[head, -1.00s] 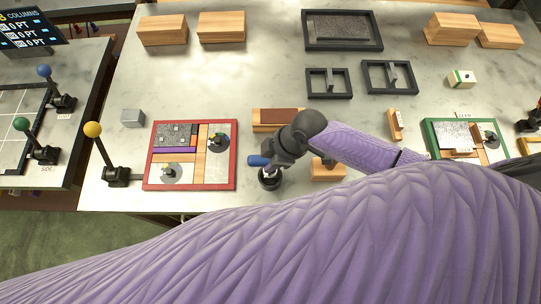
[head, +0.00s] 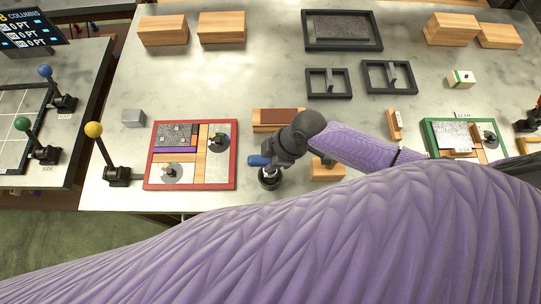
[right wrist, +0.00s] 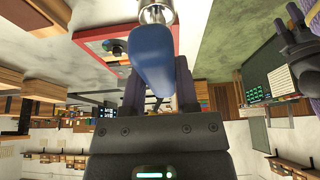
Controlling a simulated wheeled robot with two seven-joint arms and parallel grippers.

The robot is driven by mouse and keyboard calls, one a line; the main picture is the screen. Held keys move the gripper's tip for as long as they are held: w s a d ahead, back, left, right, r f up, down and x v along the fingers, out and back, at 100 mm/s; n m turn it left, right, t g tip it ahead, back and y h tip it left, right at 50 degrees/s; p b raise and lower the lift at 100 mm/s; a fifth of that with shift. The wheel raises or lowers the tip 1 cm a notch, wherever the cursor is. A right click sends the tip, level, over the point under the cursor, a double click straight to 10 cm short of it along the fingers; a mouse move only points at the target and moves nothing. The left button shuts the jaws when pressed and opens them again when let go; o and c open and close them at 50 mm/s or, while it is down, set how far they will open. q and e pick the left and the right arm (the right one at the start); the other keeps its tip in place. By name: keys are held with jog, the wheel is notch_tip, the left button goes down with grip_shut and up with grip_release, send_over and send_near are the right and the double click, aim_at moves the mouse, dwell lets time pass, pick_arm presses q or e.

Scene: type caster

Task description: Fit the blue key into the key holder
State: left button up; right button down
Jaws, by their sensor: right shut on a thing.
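The blue key's handle (head: 258,160) sticks out to the left of my right gripper (head: 274,160) in the head view. In the right wrist view, the blue handle (right wrist: 152,60) lies between the fingers of my right gripper (right wrist: 158,85), which is shut on it. A dark round holder (head: 268,179) stands on the table just below the gripper, partly hidden by it. A silver metal cylinder (right wrist: 157,12) meets the handle's end in the right wrist view; how deep the key sits cannot be told. A dark hand, probably my left gripper (right wrist: 300,45), shows at the right of that view, its jaws unclear.
A red-framed tray (head: 237,160) lies close to the left of the holder. A yellow-knobbed lever (head: 93,130) stands beyond it. A green-framed tray (head: 430,140) is at the right.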

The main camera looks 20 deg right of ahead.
jog(key=shift+f+b, duration=1.85)
jog(key=shift+f, duration=0.4)
jog(key=shift+c, duration=1.4)
grip_release()
jog(key=p+v, duration=0.2)
jog(key=v, duration=0.8)
